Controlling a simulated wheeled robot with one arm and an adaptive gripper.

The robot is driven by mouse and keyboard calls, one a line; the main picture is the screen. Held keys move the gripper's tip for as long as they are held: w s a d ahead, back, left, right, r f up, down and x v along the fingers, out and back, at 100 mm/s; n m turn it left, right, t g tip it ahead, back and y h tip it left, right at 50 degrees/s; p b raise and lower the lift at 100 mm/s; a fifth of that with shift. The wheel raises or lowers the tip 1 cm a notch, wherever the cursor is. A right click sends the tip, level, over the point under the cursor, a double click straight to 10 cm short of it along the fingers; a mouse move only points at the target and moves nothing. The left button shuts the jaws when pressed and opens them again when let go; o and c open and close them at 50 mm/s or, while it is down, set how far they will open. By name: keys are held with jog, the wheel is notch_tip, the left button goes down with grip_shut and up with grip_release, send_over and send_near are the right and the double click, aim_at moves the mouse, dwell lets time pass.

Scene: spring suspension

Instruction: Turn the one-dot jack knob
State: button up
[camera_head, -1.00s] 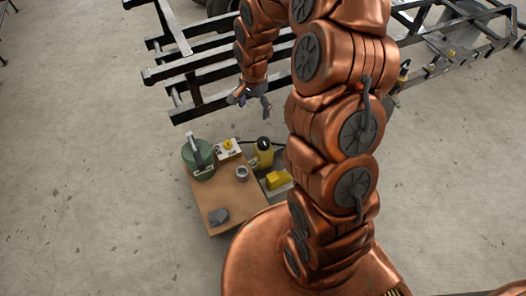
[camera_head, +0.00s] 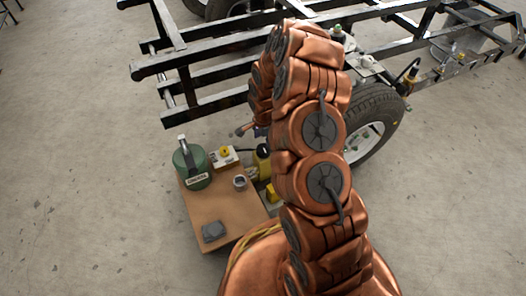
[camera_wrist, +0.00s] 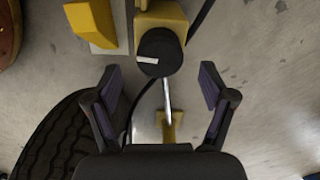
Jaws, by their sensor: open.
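In the wrist view my gripper (camera_wrist: 160,72) is open, with one dark finger on each side and nothing between the pads. Ahead of and below it is a yellow jack body (camera_wrist: 160,17) with a round black part (camera_wrist: 159,50) bearing a white mark. A silver rod (camera_wrist: 167,100) runs from the black part toward a small yellow piece. I cannot make out any dot or tell which part is the one-dot knob. In the head view the yellow jack (camera_head: 262,160) stands beside the board, and my arm hides much of my gripper.
A brown board (camera_head: 230,213) carries a green canister (camera_head: 191,163), a white box with a yellow knob (camera_head: 225,154), a metal cup (camera_head: 240,182) and a grey block (camera_head: 214,231). A black frame (camera_head: 190,90) and a wheel (camera_head: 372,120) stand behind. A tyre (camera_wrist: 55,140) fills the wrist view's lower left.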

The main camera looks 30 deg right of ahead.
aim_at(264, 148)
notch_tip(264, 148, down, 5)
jog(key=shift+r+b, duration=0.1)
jog(key=shift+b, duration=0.7)
jog(key=shift+c, duration=0.4)
jog(key=c, duration=1.1)
jog(key=shift+r+p, duration=0.15)
jog(key=shift+p, duration=0.3)
